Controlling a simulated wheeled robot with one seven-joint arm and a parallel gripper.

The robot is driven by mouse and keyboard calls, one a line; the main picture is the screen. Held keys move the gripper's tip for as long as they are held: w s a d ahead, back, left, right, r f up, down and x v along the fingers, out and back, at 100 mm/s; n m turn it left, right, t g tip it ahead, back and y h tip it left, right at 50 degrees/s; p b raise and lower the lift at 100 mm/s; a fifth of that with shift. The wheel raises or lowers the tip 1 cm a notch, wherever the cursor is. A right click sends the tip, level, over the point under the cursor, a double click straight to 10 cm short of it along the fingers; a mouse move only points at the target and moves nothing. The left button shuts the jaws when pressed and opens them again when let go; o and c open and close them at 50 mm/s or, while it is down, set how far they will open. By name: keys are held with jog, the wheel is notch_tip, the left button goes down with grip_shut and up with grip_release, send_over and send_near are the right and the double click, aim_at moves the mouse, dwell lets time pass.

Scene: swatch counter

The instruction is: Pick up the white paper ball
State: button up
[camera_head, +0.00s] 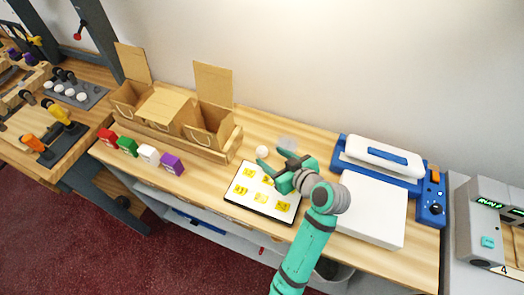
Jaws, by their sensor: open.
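A small white ball (262,152) rests on the wooden counter (315,140), just behind a white board with several yellow swatches (268,208). My gripper (284,169), on the teal arm, is above the board's back edge, a little to the right of the ball. Its jaws are open and appear empty. The gripper and ball look apart, but the exact height of the gripper is hard to tell from this view.
Cardboard boxes (207,125) in a wooden tray stand left of the ball. Red, green, white and purple blocks (172,164) line the front left edge. A blue and white machine (378,160) and a white slab (370,208) stand to the right. Bare counter lies behind the ball.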

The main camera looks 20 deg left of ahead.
aim_at(265, 153)
jog(key=shift+x, duration=2.45)
jog(key=c, duration=1.1)
